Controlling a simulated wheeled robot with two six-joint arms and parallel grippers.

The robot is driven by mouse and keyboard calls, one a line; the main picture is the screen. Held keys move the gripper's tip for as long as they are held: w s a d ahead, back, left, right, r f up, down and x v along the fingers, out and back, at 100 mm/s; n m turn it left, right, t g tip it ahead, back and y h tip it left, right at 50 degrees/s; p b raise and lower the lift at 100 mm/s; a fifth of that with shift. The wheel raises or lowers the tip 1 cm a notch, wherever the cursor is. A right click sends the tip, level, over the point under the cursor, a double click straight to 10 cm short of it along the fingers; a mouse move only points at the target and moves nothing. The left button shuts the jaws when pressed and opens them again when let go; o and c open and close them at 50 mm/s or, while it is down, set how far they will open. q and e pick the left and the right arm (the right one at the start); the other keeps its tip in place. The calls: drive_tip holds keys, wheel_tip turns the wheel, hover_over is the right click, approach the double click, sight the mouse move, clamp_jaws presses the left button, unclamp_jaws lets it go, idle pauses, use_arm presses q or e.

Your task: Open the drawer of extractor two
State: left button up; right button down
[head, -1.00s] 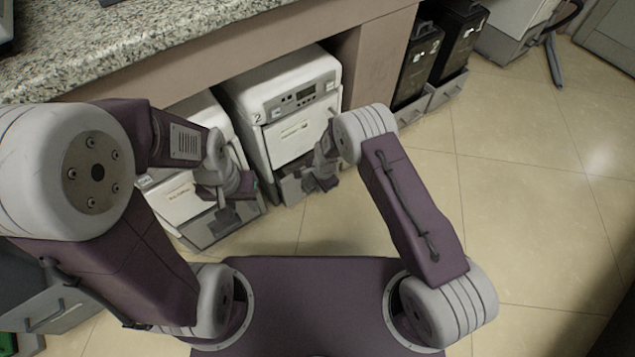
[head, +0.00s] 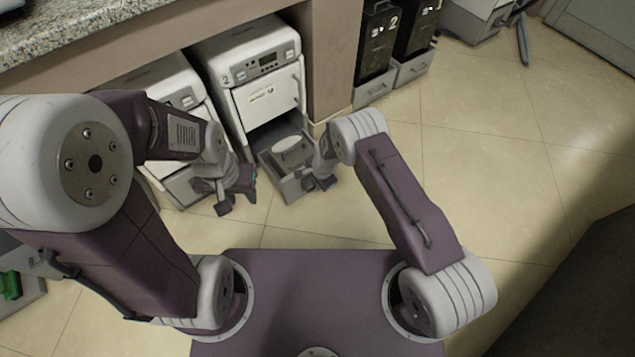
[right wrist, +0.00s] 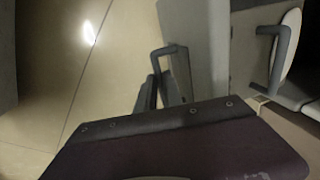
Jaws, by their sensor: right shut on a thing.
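Extractor two (head: 262,101) is the white machine marked 2 under the counter in the head view. Its grey drawer (head: 271,173) is pulled out at the bottom, with a pale round-ended piece visible inside. My right gripper (head: 318,183) is at the drawer's front, shut on its handle. In the right wrist view, the jaws (right wrist: 162,92) are around the grey handle (right wrist: 167,50) on the drawer's front. My left gripper (head: 236,199) hangs left of the drawer, in front of the neighbouring machine, holding nothing visible; its jaw opening is unclear.
Another white machine (head: 150,75) stands left of extractor two, partly behind my left arm. Two black units (head: 376,45) with grey drawers stand to the right, beyond a counter panel (head: 333,55). The tiled floor (head: 480,150) to the right is clear.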

drive_tip(key=shift+s+d, duration=0.1)
drive_tip(key=shift+s, duration=0.05)
drive_tip(key=c, duration=1.5)
unclamp_jaws()
drive_tip(key=r+p, duration=0.2)
drive_tip(key=r, duration=0.1)
drive_tip(key=s+r+p, duration=0.1)
drive_tip(key=r+p, duration=0.1)
drive_tip(key=r, duration=0.1)
drive_tip(key=d+r+p, duration=0.1)
drive_tip(key=r+p, duration=0.1)
drive_tip(key=r, duration=0.1)
drive_tip(key=shift+s, duration=0.2)
drive_tip(key=shift+f, duration=0.1)
